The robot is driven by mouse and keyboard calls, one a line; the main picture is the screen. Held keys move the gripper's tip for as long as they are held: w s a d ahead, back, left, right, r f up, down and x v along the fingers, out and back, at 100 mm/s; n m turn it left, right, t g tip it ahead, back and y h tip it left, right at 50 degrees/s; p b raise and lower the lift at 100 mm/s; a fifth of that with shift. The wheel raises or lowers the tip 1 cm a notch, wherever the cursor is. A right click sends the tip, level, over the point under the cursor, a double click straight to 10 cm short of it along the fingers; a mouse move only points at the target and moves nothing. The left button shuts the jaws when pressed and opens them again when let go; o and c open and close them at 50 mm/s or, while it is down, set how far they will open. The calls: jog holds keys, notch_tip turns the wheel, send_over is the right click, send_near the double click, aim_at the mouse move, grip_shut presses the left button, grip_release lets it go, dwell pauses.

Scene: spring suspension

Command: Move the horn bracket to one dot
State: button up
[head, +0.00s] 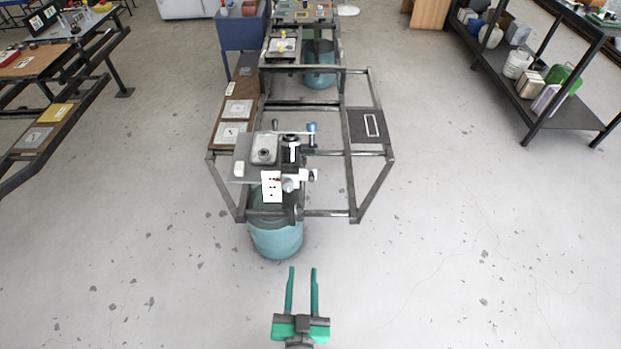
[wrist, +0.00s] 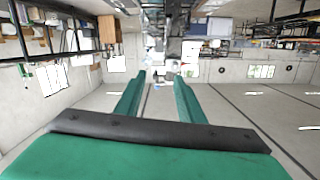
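My gripper (head: 302,268) is open and empty, with two green fingers apart, above the floor in front of the metal frame. In the wrist view my gripper (wrist: 160,80) also shows its fingers apart with nothing between them. I cannot tell which part is the horn bracket; the pieces are small and overlap.
The steel frame (head: 375,185) has slanted bars at its near corners. A teal drum (head: 276,238) stands under the assembly. Wooden board (head: 220,121) with square plates is at left, dark panel (head: 367,125) at right. A shelf rack (head: 530,95) is far right. Floor around is open.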

jog(key=m+t+h, duration=0.1)
jog(key=m+h, duration=0.1)
send_near(311, 179)
jog(key=w, duration=0.3)
jog(key=w+d, duration=0.1)
jog(key=w, duration=0.6)
jog(key=shift+d+f, duration=0.15)
grip_shut()
